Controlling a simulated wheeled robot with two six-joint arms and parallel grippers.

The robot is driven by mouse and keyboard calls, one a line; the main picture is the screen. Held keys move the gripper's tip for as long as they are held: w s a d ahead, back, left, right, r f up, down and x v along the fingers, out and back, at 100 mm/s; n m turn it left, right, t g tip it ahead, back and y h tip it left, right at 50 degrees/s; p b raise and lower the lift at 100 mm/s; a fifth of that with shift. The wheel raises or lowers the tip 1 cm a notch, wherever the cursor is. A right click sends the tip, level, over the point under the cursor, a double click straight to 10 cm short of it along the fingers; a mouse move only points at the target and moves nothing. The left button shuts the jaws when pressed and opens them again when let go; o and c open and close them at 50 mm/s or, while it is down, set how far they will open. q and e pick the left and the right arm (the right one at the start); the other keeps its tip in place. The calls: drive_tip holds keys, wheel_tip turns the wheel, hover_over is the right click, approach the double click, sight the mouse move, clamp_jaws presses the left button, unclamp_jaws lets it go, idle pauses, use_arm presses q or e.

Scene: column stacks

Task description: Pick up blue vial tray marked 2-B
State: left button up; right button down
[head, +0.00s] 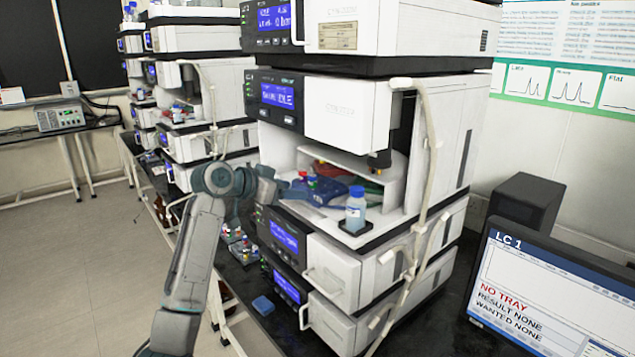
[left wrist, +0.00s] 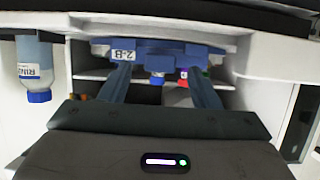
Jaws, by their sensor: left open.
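The blue vial tray (head: 322,194) sits in the open bay of the nearest instrument stack in the head view. In the left wrist view, which looks upside down, the tray (left wrist: 180,47) carries a white label reading 2-B. Vials with a blue and a red cap show at it. My left gripper (head: 279,188) reaches in from the left, at the tray's near side. Its two fingers (left wrist: 158,75) are apart and point at the tray, with their tips close to it. Whether they touch it, I cannot tell. My right gripper is not in view.
A blue-capped bottle (head: 355,210) stands beside the tray, at the bay's right front; it also shows in the left wrist view (left wrist: 37,75). A pale tube (head: 430,150) hangs down the stack's front. A monitor (head: 550,290) reads LC 1, NO TRAY. A blue block (head: 263,305) lies on the bench.

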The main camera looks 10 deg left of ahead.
use_arm(q)
drive_tip(key=shift+x, duration=1.15)
drive_tip(key=shift+s, duration=0.1)
drive_tip(key=shift+c, duration=0.3)
drive_tip(key=shift+a, duration=0.1)
drive_tip(key=c, duration=1)
drive_tip(key=shift+r, duration=0.1)
